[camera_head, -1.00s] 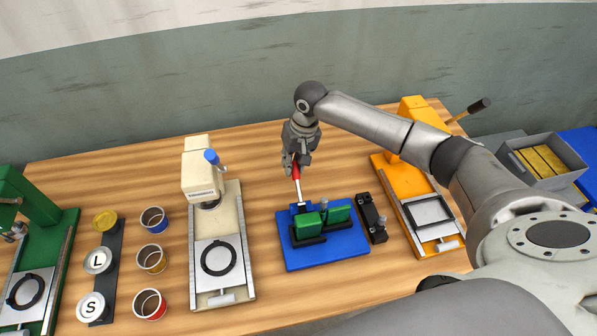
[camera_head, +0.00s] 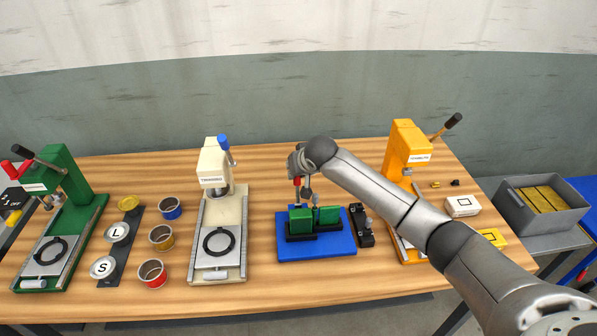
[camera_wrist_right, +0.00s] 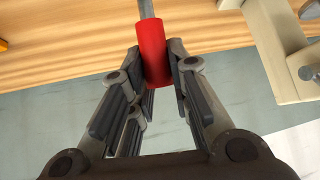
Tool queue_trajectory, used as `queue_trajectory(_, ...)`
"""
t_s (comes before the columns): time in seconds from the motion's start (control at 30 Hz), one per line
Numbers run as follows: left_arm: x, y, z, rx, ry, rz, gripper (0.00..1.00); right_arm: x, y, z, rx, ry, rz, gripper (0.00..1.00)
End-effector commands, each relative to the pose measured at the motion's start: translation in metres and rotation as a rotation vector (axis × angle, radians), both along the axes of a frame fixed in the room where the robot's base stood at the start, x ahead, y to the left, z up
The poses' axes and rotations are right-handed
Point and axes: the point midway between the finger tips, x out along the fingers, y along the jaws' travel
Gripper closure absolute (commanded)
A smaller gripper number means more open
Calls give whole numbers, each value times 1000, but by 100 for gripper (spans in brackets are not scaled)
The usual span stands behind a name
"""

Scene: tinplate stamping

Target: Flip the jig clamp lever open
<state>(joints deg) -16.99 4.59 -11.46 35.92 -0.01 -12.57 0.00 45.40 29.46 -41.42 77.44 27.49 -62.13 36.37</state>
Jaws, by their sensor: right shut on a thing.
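The jig has a blue base (camera_head: 340,246) with green blocks (camera_head: 327,215) on it, standing near the middle of the table in the head view. Its clamp lever has a red handle (camera_head: 297,183), which stands roughly upright above the back of the jig. My right gripper (camera_head: 302,180) is shut on this handle from above. In the right wrist view the red handle (camera_wrist_right: 154,50) sits between the two fingers of the right gripper (camera_wrist_right: 155,62), with the grey lever rod (camera_wrist_right: 146,8) beyond it. The lever's foot is partly hidden. My left gripper is not in view.
A cream press (camera_head: 214,168) stands left of the jig. A black block with knobs (camera_head: 361,226) is close on its right, then an orange press (camera_head: 405,150). Cups (camera_head: 161,238) and a green press (camera_head: 62,180) are further left. A grey bin (camera_head: 541,222) is far right.

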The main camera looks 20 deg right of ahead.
Motion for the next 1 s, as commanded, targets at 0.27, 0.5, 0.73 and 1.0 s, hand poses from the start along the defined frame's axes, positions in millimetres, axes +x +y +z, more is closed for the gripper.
queue_trajectory(0.27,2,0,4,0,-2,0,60,-4,0,4,-15,-62,-2,100)
queue_trajectory(0.5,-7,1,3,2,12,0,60,-4,0,4,-17,-67,-1,100)
queue_trajectory(0.73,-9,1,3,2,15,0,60,-4,1,4,-17,-66,-1,74)
queue_trajectory(1.0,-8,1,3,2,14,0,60,-5,1,3,-17,-63,-1,59)
